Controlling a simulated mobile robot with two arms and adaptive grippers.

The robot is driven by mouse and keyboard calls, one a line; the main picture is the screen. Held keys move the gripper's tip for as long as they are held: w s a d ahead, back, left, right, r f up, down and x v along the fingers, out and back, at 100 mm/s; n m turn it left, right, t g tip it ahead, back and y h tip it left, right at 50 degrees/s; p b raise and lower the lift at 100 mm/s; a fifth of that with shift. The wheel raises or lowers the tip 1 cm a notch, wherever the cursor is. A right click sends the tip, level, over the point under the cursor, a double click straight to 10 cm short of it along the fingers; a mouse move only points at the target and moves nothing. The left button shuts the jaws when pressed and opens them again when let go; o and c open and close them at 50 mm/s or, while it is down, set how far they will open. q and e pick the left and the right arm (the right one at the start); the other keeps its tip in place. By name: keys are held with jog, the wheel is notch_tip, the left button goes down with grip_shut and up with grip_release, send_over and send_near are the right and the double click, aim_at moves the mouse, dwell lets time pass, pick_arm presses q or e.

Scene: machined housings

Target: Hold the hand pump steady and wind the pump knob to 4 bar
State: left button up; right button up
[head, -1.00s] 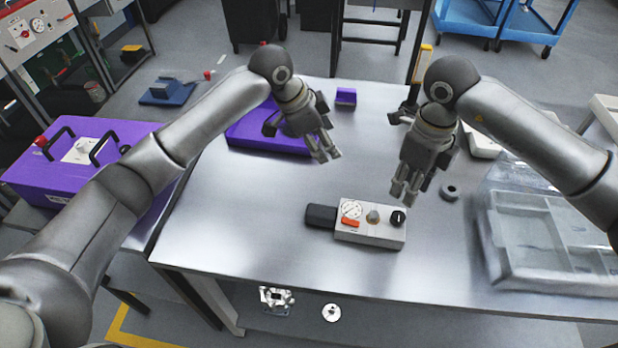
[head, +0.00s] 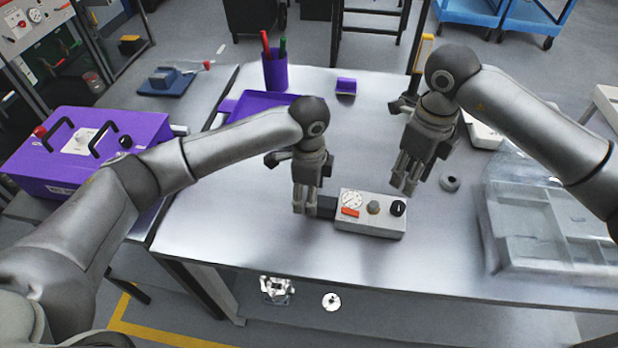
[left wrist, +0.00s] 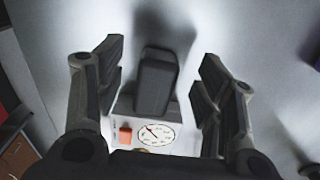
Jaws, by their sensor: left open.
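The hand pump (head: 368,225) lies on the metal table, a pale box with a round dial (head: 352,199), an orange-red part (head: 349,212), a grey-brown button and a black knob (head: 398,208) at its right end. Its dark handle (head: 327,207) sticks out to the left. My left gripper (head: 305,208) is at the handle; in the left wrist view its open fingers (left wrist: 158,85) stand on either side of the handle (left wrist: 156,82), with gaps. The dial (left wrist: 153,133) shows there too. My right gripper (head: 405,182) hangs above and behind the knob, apart from it; its finger gap is unclear.
A clear compartment tray (head: 490,225) stands at the right of the table, with a dark ring (head: 450,183) to its left. A purple pen cup (head: 275,72) and a purple tray (head: 228,106) are at the back left. The front of the table is clear.

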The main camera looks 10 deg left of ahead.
pick_arm(q)
jog(key=shift+f, duration=1.4)
jog(key=shift+c, duration=0.2)
grip_shut()
